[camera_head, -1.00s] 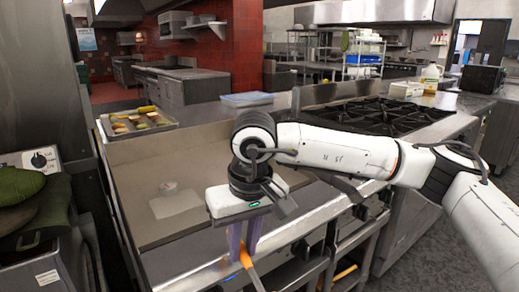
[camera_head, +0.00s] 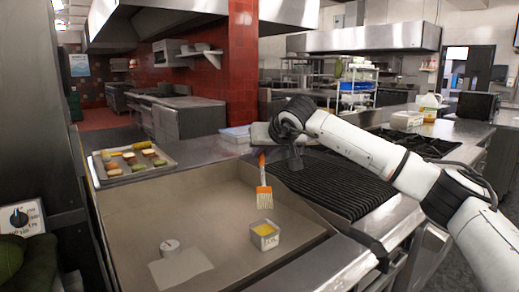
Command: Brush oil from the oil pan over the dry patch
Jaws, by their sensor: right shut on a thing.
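My right gripper (camera_head: 262,149) is shut on the brush (camera_head: 264,187) by its orange handle; its fingers are hard to make out. The brush hangs near upright with its pale bristles down. In the picture the bristle tips are just above and apart from the small square metal oil pan (camera_head: 265,236), which has yellow oil in it. The pan stands on the griddle (camera_head: 215,215). The dry patch (camera_head: 182,269) is a paler rectangle on the griddle at the front left. My left gripper is not in view.
A small round pale object (camera_head: 170,247) is at the patch's far edge. A tray of food pieces (camera_head: 132,161) stands behind the griddle at the left. A ribbed grill (camera_head: 335,182) lies to the right, under my arm. The griddle's left half is otherwise clear.

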